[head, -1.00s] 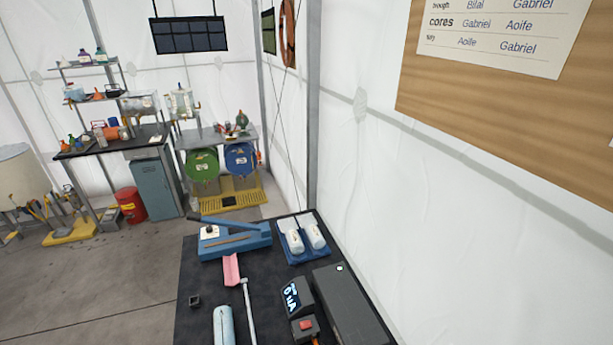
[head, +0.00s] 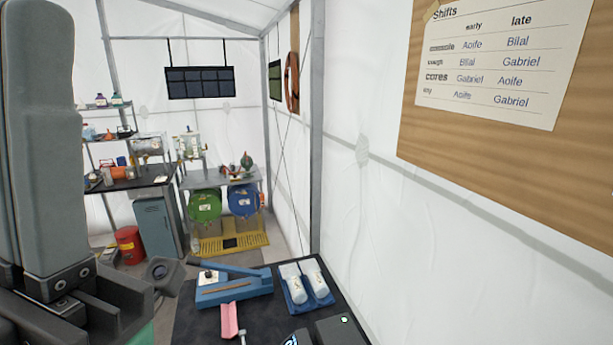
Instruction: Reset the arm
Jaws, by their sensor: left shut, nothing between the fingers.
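My left arm fills the left edge of the head view as a large grey upright link with a dark joint below it. The dark end of my left gripper (head: 163,274) reaches right from that joint, left of the blue lever tool on the dark bench (head: 188,322). It is shut and holds nothing; its fingers are hard to make out. My right gripper is not in view.
The bench carries the blue lever tool (head: 235,290), a pink piece (head: 229,319), white bottles on a blue tray (head: 299,309) and a dark box (head: 333,329). Shelves, a grey cabinet (head: 157,228) and drums stand behind.

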